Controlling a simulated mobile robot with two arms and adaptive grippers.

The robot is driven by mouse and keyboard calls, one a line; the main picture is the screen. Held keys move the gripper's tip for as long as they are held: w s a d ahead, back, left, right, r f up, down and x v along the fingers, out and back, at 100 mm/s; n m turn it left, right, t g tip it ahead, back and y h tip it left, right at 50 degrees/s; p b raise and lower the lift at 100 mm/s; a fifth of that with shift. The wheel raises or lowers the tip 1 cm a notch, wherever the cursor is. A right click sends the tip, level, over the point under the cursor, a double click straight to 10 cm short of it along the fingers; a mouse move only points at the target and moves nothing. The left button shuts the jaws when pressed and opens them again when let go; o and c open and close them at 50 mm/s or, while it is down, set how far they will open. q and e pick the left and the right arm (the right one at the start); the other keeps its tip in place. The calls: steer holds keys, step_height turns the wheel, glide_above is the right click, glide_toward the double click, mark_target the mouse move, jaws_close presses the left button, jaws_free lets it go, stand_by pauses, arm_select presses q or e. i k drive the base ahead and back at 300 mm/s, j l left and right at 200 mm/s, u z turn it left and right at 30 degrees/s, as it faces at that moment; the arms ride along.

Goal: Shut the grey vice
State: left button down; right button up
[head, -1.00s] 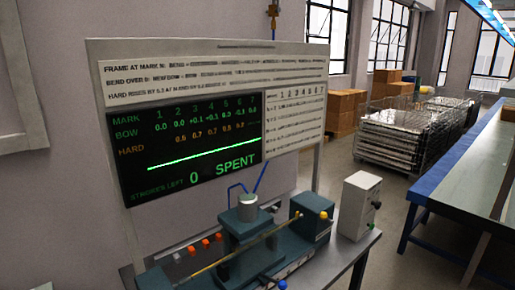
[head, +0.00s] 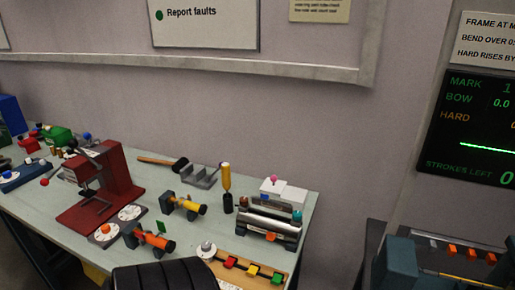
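On the bench at the left of the head view, a grey device with long pale bars (head: 268,224) stands near the right end, with an orange knob in front and a teal knob at its right. It may be the grey vice; I cannot tell for sure, nor whether its jaws are open or shut. A smaller grey notched bracket (head: 200,176) stands farther back. Neither of my grippers shows clearly. A black ribbed part at the bottom edge may be mine.
A red press (head: 103,185) stands left of centre on the bench (head: 60,172). A green display (head: 475,130) is at the right.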

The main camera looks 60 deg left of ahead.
mark_target(209, 178)
steer(key=j+u, duration=0.2)
steer(key=u, duration=2.1)
